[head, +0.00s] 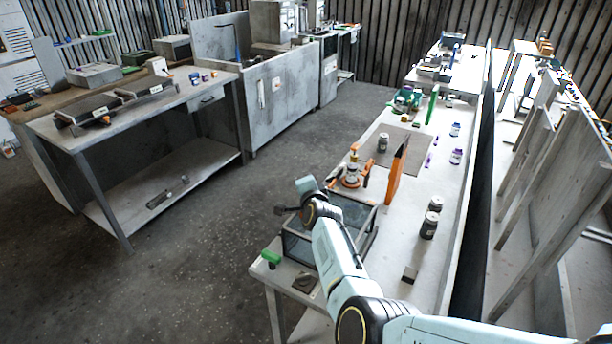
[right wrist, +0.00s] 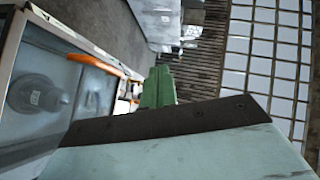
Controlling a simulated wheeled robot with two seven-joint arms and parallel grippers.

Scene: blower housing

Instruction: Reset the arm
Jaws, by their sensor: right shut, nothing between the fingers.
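My right arm comes in from the lower right of the head view and reaches over the near end of the long grey workbench (head: 392,255). Its small dark gripper (head: 284,210) is at the left edge of the bench, by a dark-framed, clear-sided bin (head: 368,238), and looks shut and empty. The arm hides part of the bin. My left gripper is not in view.
An orange-handled fixture (head: 352,176) and an upright orange panel (head: 397,178) stand behind the bin. Dark cans (head: 429,226) stand to the right. A green item (head: 270,257) lies at the near left corner. Another workbench (head: 130,115) stands left across open floor.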

